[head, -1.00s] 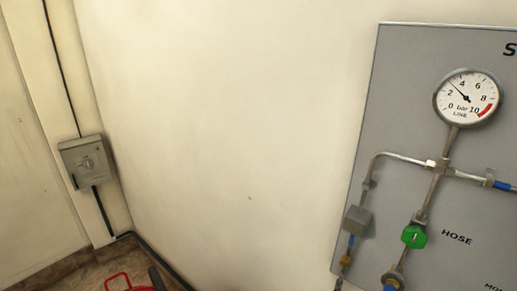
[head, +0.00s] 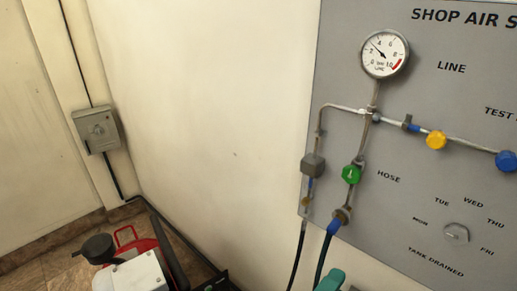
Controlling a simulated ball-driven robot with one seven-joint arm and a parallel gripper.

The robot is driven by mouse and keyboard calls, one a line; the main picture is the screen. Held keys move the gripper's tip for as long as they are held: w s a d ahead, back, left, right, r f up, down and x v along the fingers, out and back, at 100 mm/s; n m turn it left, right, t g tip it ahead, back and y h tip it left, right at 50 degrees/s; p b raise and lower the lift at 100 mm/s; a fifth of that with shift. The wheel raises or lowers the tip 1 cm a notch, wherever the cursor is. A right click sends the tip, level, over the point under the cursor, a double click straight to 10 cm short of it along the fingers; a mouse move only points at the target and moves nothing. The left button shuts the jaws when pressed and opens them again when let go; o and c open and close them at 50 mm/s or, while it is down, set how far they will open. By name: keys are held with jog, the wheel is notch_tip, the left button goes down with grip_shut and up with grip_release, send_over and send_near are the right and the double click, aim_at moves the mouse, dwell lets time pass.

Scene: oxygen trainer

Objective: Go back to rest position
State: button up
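My gripper does not show in the head view. A grey panel (head: 400,75) stands at the right, lettered "SHOP AIR S…", cut off by the edge. It carries a round line gauge (head: 385,54), its needle between 2 and 4. Below are a green knob (head: 351,174) by the word HOSE, a yellow knob (head: 436,140) and a blue knob (head: 506,161). A grey day dial (head: 456,233) sits lower right, ringed by weekday names.
A grey switch box (head: 97,130) is on the left wall. Red equipment with a white box (head: 134,273) stands on the brown floor (head: 48,247) at the lower left. A dark hose (head: 322,258) hangs below the panel. A teal object (head: 331,281) is cut off at the bottom.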

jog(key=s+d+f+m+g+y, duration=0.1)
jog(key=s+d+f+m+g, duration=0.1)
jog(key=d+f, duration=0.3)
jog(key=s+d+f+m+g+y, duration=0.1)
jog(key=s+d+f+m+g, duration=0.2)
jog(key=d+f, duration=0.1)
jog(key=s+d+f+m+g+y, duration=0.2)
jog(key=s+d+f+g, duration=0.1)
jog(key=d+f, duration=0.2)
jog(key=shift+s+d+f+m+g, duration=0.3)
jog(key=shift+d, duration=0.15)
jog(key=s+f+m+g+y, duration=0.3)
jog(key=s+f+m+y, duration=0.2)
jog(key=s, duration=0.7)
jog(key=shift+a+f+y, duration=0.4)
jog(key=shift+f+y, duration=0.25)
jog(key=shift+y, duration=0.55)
